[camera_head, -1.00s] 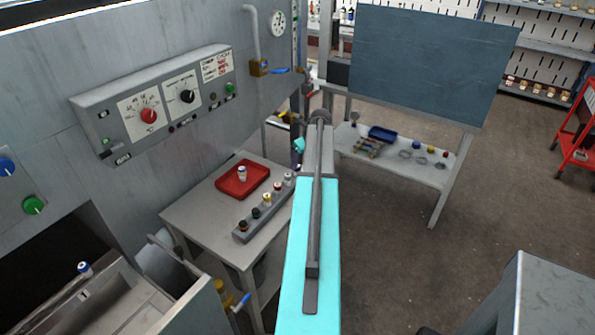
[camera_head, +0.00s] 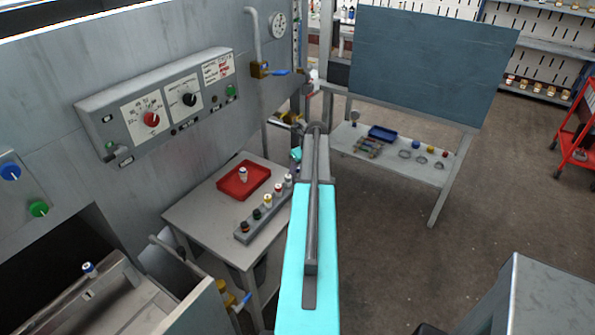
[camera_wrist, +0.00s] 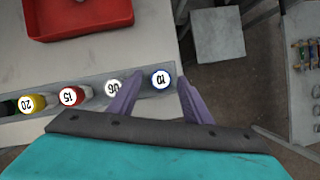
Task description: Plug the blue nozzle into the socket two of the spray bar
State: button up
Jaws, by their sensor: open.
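In the wrist view, a blue-ringed nozzle (camera_wrist: 161,78) with a white top marked 10 stands at the right end of a grey bar. My gripper (camera_wrist: 159,82) is open, with its purple fingers on either side of this nozzle in the picture. I cannot tell whether they touch it or are still above it. In the head view, my arm hides the blue nozzle and most of the gripper. The grey bar (camera_head: 241,236) lies along the right side of a table there. I cannot identify the spray bar or its socket two with certainty.
On the bar, a white nozzle (camera_wrist: 115,88), a red one (camera_wrist: 70,96) and a yellow one (camera_wrist: 33,103) stand left of the blue nozzle. A control panel is on the wall.

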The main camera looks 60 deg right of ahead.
jog(key=shift+w+f, duration=0.15)
jog(key=shift+f, duration=0.35)
jog(key=shift+c, duration=0.3)
jog(key=c, duration=1.1)
